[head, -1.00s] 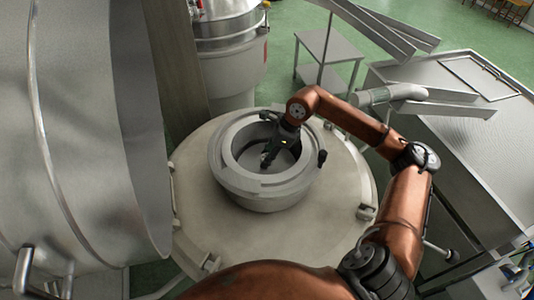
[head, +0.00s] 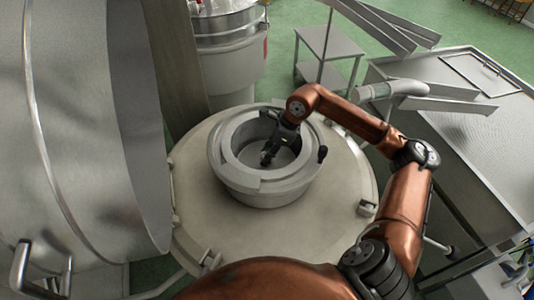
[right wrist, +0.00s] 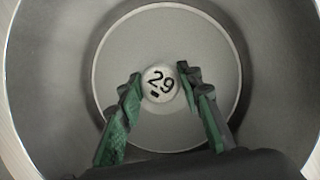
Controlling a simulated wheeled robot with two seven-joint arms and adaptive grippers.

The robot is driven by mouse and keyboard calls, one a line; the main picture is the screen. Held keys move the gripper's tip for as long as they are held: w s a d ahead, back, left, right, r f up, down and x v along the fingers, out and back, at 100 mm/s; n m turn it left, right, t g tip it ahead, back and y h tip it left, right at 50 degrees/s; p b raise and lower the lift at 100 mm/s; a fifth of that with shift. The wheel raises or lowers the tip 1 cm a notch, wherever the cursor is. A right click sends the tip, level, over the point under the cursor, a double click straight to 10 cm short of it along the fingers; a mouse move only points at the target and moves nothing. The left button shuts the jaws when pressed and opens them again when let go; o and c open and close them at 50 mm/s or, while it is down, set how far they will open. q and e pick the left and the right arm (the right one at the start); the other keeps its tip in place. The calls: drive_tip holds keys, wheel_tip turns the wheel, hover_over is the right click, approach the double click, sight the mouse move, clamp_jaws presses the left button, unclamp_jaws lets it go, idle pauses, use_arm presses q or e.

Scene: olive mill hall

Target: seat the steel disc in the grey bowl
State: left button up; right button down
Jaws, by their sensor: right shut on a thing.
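The grey bowl (head: 262,190) stands on a round pale lid, and its wall surrounds the right wrist view (right wrist: 45,70). The steel disc (right wrist: 122,55) lies flat-looking inside the bowl, inside its inner wall. My right gripper (head: 268,157) reaches down into the bowl. In the right wrist view, its two green-and-dark fingers (right wrist: 161,84) are on either side of the knob, shut on it. I cannot tell whether the disc touches the bowl floor. My left gripper is not in view.
The round pale lid (head: 225,240) leaves bare room around the bowl. A large steel vessel (head: 85,130) stands close on the left. A steel table (head: 470,130) is at the right, with chutes (head: 380,25) and a small stand (head: 325,45) behind.

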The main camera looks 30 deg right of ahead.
drive_tip(key=shift+f, duration=0.15)
drive_tip(key=c, duration=1.3)
unclamp_jaws()
drive_tip(key=shift+f, duration=0.1)
drive_tip(key=v, duration=1.2)
